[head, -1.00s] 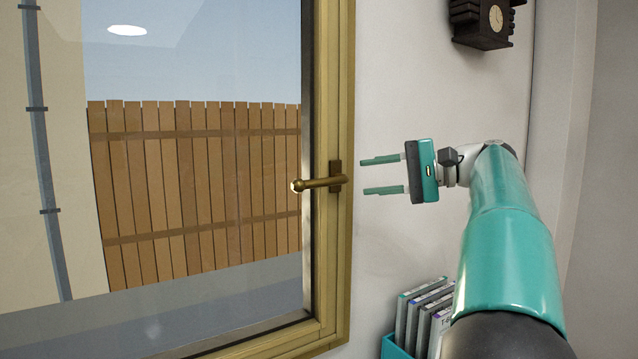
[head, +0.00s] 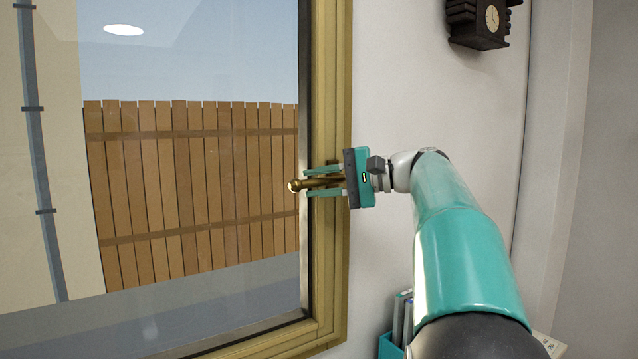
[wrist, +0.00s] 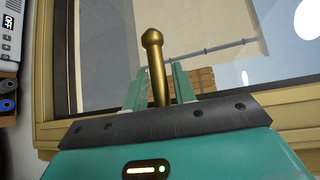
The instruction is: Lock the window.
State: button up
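The window (head: 190,190) looks closed in its brass-coloured frame (head: 330,270). Its brass handle (head: 297,185) lies roughly horizontal, with the knob pointing left over the glass. My gripper (head: 310,182) is at the handle from the right, with one teal finger above the lever and one below. The fingers look open, with gaps beside the lever. In the wrist view the handle (wrist: 156,75) stands between the two fingers, and its knob reaches beyond the fingertips. The palm hides the handle's mounting plate in part.
A dark clock (head: 480,22) hangs on the wall at the upper right. A teal holder (head: 390,347) with several thin cases is low beside the window, partly behind my arm. In the wrist view a white device (wrist: 10,35) is at the left edge.

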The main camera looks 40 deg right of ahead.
aim_at(327, 203)
grip_shut()
jog(key=shift+f, duration=0.1)
jog(key=f+n+g+h, duration=0.1)
jog(key=h, duration=0.1)
jog(key=d+f+n+g+h, duration=0.1)
jog(key=n+h, duration=0.1)
jog(key=d+f+n+h, duration=0.1)
jog(key=f+h, duration=0.1)
jog(key=shift+n+g, duration=0.3)
jog(key=shift+g, duration=0.1)
jog(key=d+n+h, duration=0.1)
jog(key=h, duration=0.1)
jog(key=d+f+h, duration=0.1)
jog(key=h, duration=0.1)
jog(key=shift+s+f+n, duration=0.1)
jog(key=shift+f+n, duration=0.05)
jog(key=shift+n, duration=0.25)
jog(key=shift+s+d+f+n+g+h, duration=0.1)
jog(key=shift+d+n+g+h, duration=0.1)
jog(key=shift+d+n+h, duration=0.5)
jog(key=shift+d+f+n+g+h, duration=0.15)
jog(key=shift+d+h, duration=0.3)
jog(key=shift+h, duration=0.55)
jog(key=shift+r, duration=0.1)
